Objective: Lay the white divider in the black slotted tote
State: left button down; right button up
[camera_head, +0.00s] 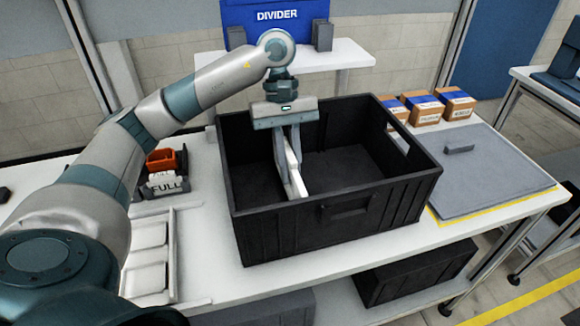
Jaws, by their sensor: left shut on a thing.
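The black tote (345,218) stands open on the white table. My left gripper (287,140) points down over the left half of the tote, shut on the white divider (293,178). The divider is seen nearly edge-on, as a narrow white strip running toward the tote's front wall. Its lower part is inside the tote, below the rim. I cannot tell whether it touches the floor or sits in any slot. My gripper's fingers hide its upper part. My right gripper is not in view.
A blue sign reading DIVIDER (277,14) stands on a white shelf behind. Small brown boxes (424,109) are at the back right. A grey mat (490,172) lies right of the tote.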

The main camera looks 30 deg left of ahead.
pick_arm(q)
jog(key=c, duration=1.7)
grip_release()
jog(key=shift+w+a+r, duration=0.15)
jog(key=shift+r, duration=0.3)
jog(key=shift+p+v, duration=0.4)
jog(key=shift+v, duration=7.8)
jog(key=shift+r, duration=0.1)
